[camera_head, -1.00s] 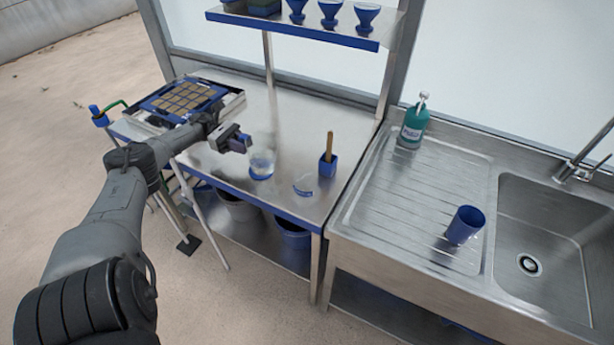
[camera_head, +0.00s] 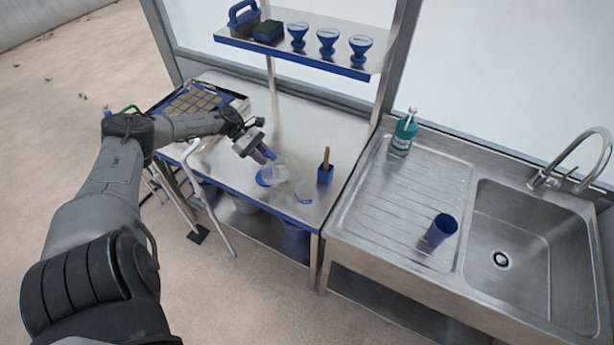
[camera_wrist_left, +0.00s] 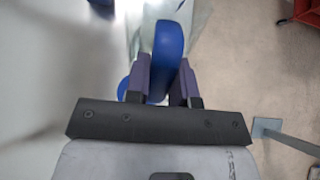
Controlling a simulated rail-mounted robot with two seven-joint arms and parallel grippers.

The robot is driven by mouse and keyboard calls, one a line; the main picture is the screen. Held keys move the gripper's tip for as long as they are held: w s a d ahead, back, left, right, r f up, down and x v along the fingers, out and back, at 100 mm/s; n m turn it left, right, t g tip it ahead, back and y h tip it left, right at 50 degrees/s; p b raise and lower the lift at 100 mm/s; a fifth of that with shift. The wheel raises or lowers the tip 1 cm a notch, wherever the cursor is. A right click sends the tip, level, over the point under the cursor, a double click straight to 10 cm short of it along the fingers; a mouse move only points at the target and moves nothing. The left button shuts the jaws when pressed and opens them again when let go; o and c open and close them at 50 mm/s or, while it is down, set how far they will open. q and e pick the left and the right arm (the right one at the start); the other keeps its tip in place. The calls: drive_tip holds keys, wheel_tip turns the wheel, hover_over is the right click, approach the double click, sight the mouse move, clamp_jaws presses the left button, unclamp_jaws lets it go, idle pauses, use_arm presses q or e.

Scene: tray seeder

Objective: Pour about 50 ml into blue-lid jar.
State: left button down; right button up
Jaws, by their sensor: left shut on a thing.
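My left gripper (camera_head: 262,155) is shut on the blue handle (camera_wrist_left: 168,48) of a clear jug (camera_head: 284,169). In the head view the jug's blue base (camera_head: 263,178) points left and its clear body leans right, so it looks tilted. Whether it touches the table, and how much it holds, I cannot tell. A small clear jar with blue parts (camera_head: 303,198) stands on the table just right of and in front of the jug. Its lid and contents are too small to make out. My right gripper is not in view.
A blue pot with a wooden stick (camera_head: 325,173) stands close on the right. A seed tray (camera_head: 195,101) lies at the table's far left. A shelf (camera_head: 300,50) with several blue funnels hangs above. A green bottle (camera_head: 403,135) and blue cup (camera_head: 441,229) stand by the sink.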

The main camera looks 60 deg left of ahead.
sight(269, 153)
use_arm(q)
drive_tip(key=r+p, duration=0.1)
drive_tip(key=d+r+g+y+p, duration=0.1)
drive_tip(key=p, duration=0.1)
drive_tip(key=shift+w+d+r+y, duration=0.1)
drive_tip(key=shift+w+y, duration=0.2)
drive_tip(key=shift+w+d+r+g+y+p, duration=0.2)
drive_tip(key=shift+r+y+p, duration=0.15)
drive_tip(key=shift+p, duration=0.2)
drive_tip(key=shift+w+d+r+g+y+p, duration=0.15)
drive_tip(key=shift+r+g+y+p, duration=0.15)
drive_tip(key=shift+p, duration=0.25)
drive_tip(key=shift+w+d+r+y+p, duration=0.15)
drive_tip(key=shift+d+r+y+p, duration=0.4)
drive_tip(key=shift+p, duration=0.7)
drive_tip(key=shift+a+f, duration=0.1)
drive_tip(key=shift+a, duration=0.05)
drive_tip(key=shift+g, duration=0.3)
drive_tip(key=shift+w+d+r+y+p, duration=0.15)
drive_tip(key=shift+d+r+y+p, duration=0.15)
drive_tip(key=shift+p, duration=0.2)
drive_tip(key=shift+w+d+r+p, duration=0.15)
drive_tip(key=shift+d+r+p, duration=0.05)
drive_tip(key=shift+p, duration=0.45)
